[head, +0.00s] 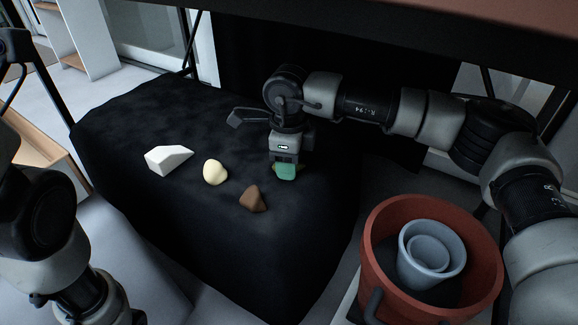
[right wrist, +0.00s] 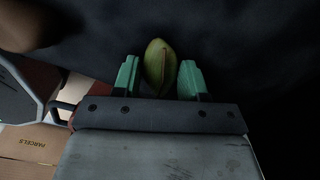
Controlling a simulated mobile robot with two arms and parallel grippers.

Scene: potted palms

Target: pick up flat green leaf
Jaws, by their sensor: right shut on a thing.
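The flat green leaf (right wrist: 161,66) is an olive-green, pointed oval with a ridge down its middle. In the right wrist view it sits upright between the two green fingertips of my right gripper (right wrist: 160,78), which is shut on it. In the head view the right gripper (head: 286,171) points down at the right part of the black-draped table (head: 225,255). There the fingers hide most of the leaf. I cannot tell whether the leaf still touches the cloth. My left arm shows at the left edge, but its gripper is out of view.
A white wedge (head: 168,158), a cream lump (head: 215,172) and a brown pointed lump (head: 252,199) lie left of the right gripper. A red-brown pot (head: 379,272) holding nested grey-blue pots (head: 408,268) stands at the lower right. The table's front is clear.

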